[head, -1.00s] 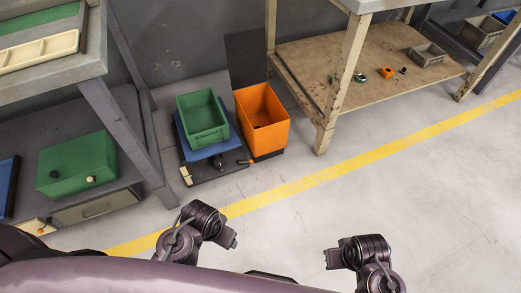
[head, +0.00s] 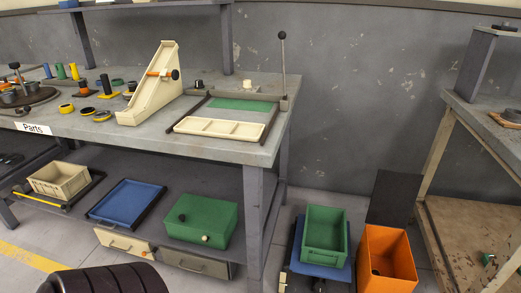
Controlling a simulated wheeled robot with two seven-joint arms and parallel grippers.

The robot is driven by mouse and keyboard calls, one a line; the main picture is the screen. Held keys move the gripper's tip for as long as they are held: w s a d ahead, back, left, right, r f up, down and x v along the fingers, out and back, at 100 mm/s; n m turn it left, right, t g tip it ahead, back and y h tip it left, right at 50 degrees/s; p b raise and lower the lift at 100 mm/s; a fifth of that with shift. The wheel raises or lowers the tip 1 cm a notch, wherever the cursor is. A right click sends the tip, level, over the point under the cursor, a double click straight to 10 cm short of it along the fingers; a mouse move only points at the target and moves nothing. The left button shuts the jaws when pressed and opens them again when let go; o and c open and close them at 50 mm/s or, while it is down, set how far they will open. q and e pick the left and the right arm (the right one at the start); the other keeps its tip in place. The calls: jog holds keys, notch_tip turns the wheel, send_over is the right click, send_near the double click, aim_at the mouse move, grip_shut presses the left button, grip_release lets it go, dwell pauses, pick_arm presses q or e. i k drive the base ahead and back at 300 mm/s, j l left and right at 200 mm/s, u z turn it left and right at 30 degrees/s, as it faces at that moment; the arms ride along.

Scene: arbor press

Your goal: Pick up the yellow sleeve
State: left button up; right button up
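A small upright yellow cylinder (head: 74,71), which looks like the yellow sleeve, stands near the back left of the grey bench (head: 200,143). A green cylinder (head: 60,72) and a blue one (head: 47,71) stand in a row to its left. Low yellow-and-dark rings (head: 66,108) lie nearer the front edge. Neither of my grippers shows in the head view, so nothing is seen near the cylinder.
A cream angled stand (head: 143,105) and a cream tray (head: 220,128) stand right of the parts. A round dark fixture (head: 22,98) is at the far left. Below are a green box (head: 200,221) and a blue tray (head: 127,200). Green and orange bins (head: 388,262) stand on the right.

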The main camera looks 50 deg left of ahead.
aim_at(64, 109)
jog(key=u, duration=2.8)
